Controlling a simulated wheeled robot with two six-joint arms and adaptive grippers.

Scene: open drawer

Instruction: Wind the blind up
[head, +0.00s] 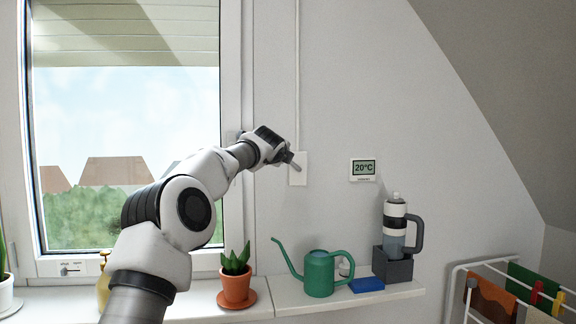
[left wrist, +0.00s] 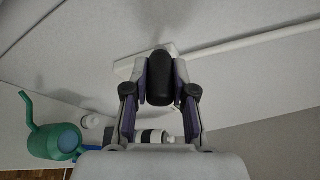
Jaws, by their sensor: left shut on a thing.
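The blind (head: 125,35) covers the top part of the window with pale slats, and its lower edge hangs above the sky and roofs. A white winder box (head: 299,176) is on the wall right of the window, with a thin white line (head: 297,80) running up from it. My left gripper (head: 289,158) is at the box. In the left wrist view my left gripper (left wrist: 160,88) is shut on a black crank knob (left wrist: 160,75), with a finger on each side. In the head view the gripper hides most of the crank. My right gripper is not in view.
A potted plant (head: 236,288) sits on the sill. A thermostat (head: 363,169) is right of the box. A drying rack (head: 462,280) stands lower right.

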